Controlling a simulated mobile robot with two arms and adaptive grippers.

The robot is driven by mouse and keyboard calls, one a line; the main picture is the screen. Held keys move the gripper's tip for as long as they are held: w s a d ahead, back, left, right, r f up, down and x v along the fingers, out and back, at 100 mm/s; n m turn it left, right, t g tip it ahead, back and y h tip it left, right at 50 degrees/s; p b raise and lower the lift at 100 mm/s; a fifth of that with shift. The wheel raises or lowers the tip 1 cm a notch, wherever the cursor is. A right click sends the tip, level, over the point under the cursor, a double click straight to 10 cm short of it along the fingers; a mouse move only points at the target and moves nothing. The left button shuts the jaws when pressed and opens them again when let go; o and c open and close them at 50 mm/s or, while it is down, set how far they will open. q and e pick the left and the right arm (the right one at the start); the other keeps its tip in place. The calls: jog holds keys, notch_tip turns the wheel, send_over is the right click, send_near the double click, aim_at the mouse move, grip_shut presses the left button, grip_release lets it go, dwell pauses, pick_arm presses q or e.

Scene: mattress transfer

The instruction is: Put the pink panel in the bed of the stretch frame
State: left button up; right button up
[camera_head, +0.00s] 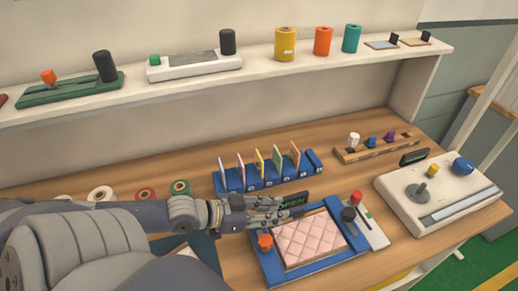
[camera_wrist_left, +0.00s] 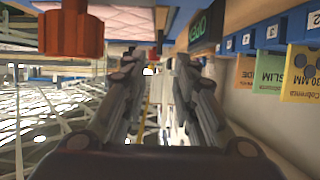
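The pink quilted panel (camera_head: 310,241) lies inside the blue stretch frame (camera_head: 267,271), and a thin pale border shows along its left and front edges. Part of the panel also shows at the top of the left wrist view (camera_wrist_left: 108,22). An orange knob (camera_head: 265,242) stands on the frame's left side; it shows large in the left wrist view (camera_wrist_left: 70,34). My left gripper (camera_head: 296,213) is at the frame's back edge, beside the panel. Its fingers (camera_wrist_left: 157,66) are apart with nothing seen between them. My right gripper is in neither view.
A small dark sign (camera_head: 293,200) stands right behind my left gripper. Behind it is a blue rack (camera_head: 265,182) with several coloured cards. A grey plate with red and black knobs (camera_head: 376,236) adjoins the frame's right side. A white console (camera_head: 440,200) stands farther right.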

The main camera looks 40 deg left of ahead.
pick_arm(q)
jog(key=shift+p+v, duration=0.5)
jog(key=shift+v, duration=1.6)
